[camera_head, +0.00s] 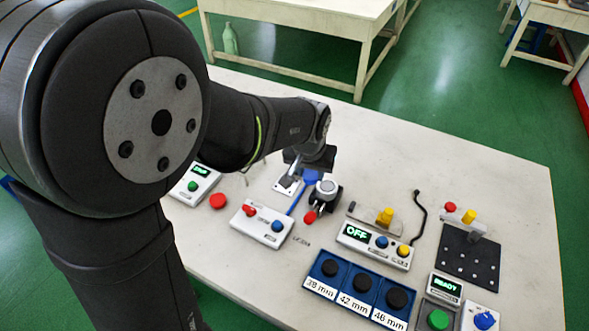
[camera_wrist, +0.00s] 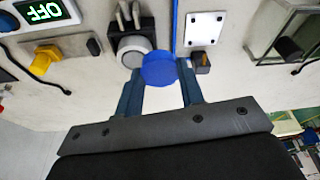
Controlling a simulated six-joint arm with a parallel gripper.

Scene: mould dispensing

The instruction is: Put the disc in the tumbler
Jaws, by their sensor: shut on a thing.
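My gripper (camera_wrist: 160,88) is shut on a blue disc (camera_wrist: 160,70), which sits between the tips of its two blue fingers. In the head view the disc (camera_head: 312,176) shows partly below my wrist, over the table. Just left of the disc in the wrist view is a black device with a round grey top (camera_wrist: 133,50); it also shows in the head view (camera_head: 327,187). The disc's edge overlaps it in the picture; I cannot tell whether they touch. I cannot tell for sure which thing is the tumbler.
A clear box (camera_wrist: 290,45) stands to the right in the wrist view. An OFF panel (camera_head: 375,245), a blue tray (camera_head: 338,256) of black discs marked by size, a black perforated plate (camera_head: 470,262) and button boxes stand on the white table (camera_head: 450,170). The table's far part is clear.

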